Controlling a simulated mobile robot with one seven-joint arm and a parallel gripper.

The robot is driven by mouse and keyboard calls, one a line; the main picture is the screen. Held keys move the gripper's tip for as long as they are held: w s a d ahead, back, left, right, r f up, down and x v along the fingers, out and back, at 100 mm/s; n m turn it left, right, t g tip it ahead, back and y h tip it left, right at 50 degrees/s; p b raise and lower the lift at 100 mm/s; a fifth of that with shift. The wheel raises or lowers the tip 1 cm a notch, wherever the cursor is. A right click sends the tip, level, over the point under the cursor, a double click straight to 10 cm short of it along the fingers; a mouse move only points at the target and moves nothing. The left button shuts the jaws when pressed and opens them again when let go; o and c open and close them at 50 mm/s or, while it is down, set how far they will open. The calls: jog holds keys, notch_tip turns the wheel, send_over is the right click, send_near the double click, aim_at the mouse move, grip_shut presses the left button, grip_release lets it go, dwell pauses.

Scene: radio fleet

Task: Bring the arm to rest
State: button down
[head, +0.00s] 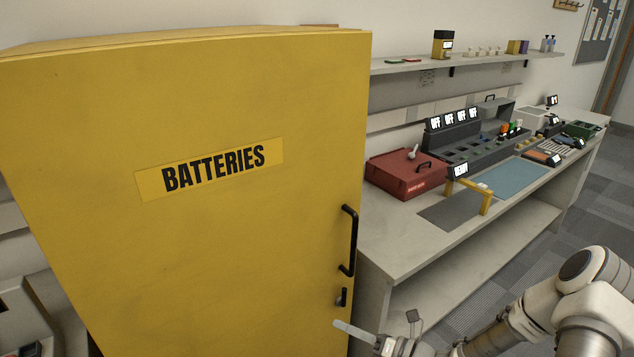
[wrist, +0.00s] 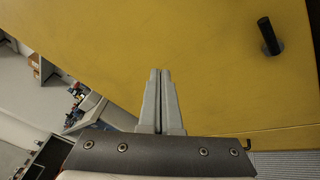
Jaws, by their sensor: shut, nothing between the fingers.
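My gripper (wrist: 160,100) is shut and empty in the wrist view, its two grey fingers together in front of the yellow cabinet door. In the head view my gripper (head: 340,325) shows at the bottom, low by the cabinet's right edge, below the door's black handle. My arm (head: 540,310) reaches in from the lower right. The yellow cabinet (head: 200,240), labelled BATTERIES, fills the left of the head view and its door looks shut. I cannot tell whether the fingers touch the door.
A grey workbench (head: 390,245) stands right of the cabinet, with a red box (head: 400,175), a charger rack (head: 470,140) and a blue mat (head: 512,178) on it. A wall shelf (head: 480,62) runs above. Open carpet floor (head: 605,205) lies to the right.

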jog(key=s+a+r+n+g+h, duration=0.1)
jog(key=s+r+n+g+h, duration=0.2)
jog(key=s+r+n+g, duration=0.45)
jog(key=s+a+r+n+g+h, duration=0.25)
jog(key=s+r+n, duration=0.4)
jog(key=n, duration=0.85)
jog(key=s+d+r+n+t+h, duration=0.3)
jog(key=d+r+n+h, duration=0.1)
jog(key=r, duration=0.4)
jog(key=s+d+r+n+t+h, duration=0.3)
jog(key=s+d+r+n+h, duration=0.1)
jog(key=d+r+n, duration=0.3)
jog(key=shift+s+r+n+h+p, duration=0.4)
jog(key=shift+r+h, duration=0.25)
jog(key=shift+r, duration=0.3)
jog(key=c, duration=1.5)
grip_release()
jog(key=shift+w, duration=0.1)
jog(key=shift+c, duration=0.2)
